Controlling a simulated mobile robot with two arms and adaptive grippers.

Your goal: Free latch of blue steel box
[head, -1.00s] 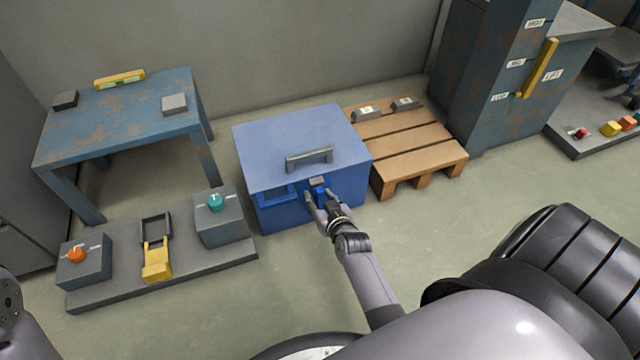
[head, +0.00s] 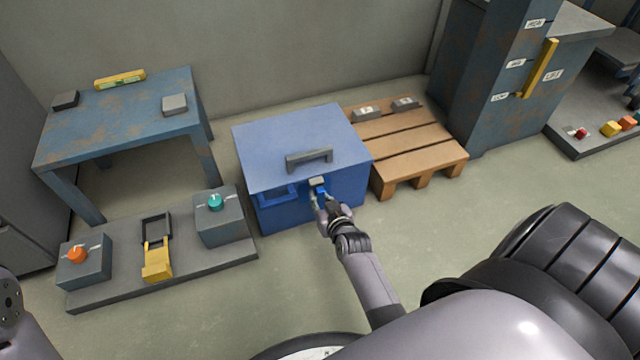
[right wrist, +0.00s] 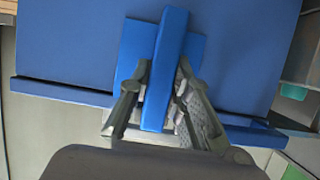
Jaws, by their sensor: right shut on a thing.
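The blue steel box (head: 275,145) stands on the floor with its lid down and a grey handle (head: 309,158) on top. Its latch (head: 318,186) is on the front face below the handle. My right gripper (head: 322,197) is at the latch, fingers toward the box front. In the right wrist view the fingers (right wrist: 158,100) lie on both sides of the blue latch lever (right wrist: 165,70), closed on it. The lever stands out from a blue plate on the box. My left gripper is not in view; only a bit of my left arm shows at the left edge.
A wooden pallet (head: 425,144) lies right of the box, with a tall blue-grey cabinet (head: 490,90) beyond it. A low grey platform (head: 190,272) with a yellow clamp (head: 157,260) is at left, before a blue table (head: 130,115). Floor in front of the box is free.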

